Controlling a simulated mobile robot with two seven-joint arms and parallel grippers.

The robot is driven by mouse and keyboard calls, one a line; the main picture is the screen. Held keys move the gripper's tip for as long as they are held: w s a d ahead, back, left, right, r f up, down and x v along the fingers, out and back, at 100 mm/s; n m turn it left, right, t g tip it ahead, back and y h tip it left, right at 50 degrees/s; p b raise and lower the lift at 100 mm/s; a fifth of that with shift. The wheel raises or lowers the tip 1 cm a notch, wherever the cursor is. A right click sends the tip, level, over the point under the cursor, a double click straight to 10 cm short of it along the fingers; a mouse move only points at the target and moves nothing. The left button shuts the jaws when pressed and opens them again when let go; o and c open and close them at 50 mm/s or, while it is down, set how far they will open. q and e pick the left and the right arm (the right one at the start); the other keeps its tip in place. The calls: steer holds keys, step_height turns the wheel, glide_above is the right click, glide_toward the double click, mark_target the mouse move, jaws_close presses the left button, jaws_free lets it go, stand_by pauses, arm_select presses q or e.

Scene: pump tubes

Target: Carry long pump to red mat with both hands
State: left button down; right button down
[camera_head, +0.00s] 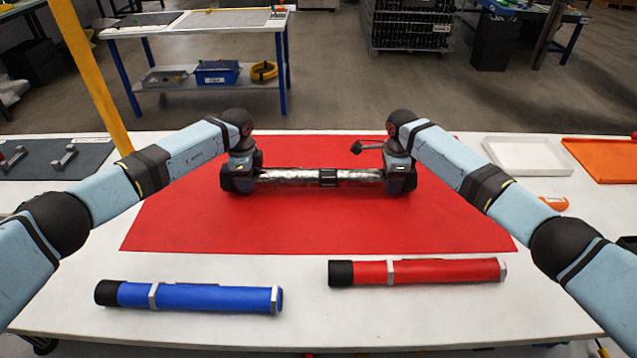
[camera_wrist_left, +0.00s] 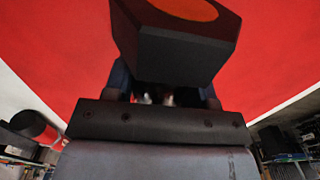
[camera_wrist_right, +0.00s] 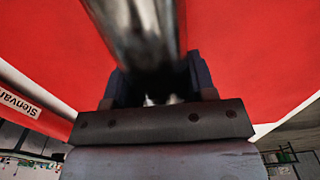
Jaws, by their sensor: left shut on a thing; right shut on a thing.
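The long pump (camera_head: 290,175) is a silver tube with a dark band near its middle. It lies level over the red mat (camera_head: 190,225), between my two grippers; I cannot tell whether it touches the mat. My left gripper (camera_head: 241,178) is shut on its left end. In the left wrist view a dark end block (camera_wrist_left: 180,45) with an orange face sits at the jaws. My right gripper (camera_head: 399,178) is shut on its right end, and the silver tube (camera_wrist_right: 142,35) shows between the jaws in the right wrist view.
A blue pump tube (camera_head: 205,297) and a red pump tube (camera_head: 430,272) lie on the white table in front. A white tray (camera_head: 528,156) and an orange mat (camera_head: 602,158) are at the right. A grey mat with metal brackets (camera_head: 62,158) is at the left.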

arm_select(q)
steer(key=shift+d+f, duration=0.1)
steer(key=shift+f, duration=0.5)
arm_select(e)
steer(key=shift+a+f, duration=0.1)
steer(key=shift+f, duration=0.45)
arm_select(q)
steer(key=shift+c, duration=2.2)
jaws_free()
arm_select(e)
steer(key=shift+c, duration=2.2)
jaws_free()
arm_select(q)
steer(key=shift+r, duration=0.1)
step_height(320, 180, up, 12)
steer(key=shift+f, duration=0.25)
steer(key=shift+r, duration=0.15)
arm_select(e)
steer(key=shift+r, duration=0.15)
step_height(320, 180, up, 12)
steer(key=shift+f, duration=0.1)
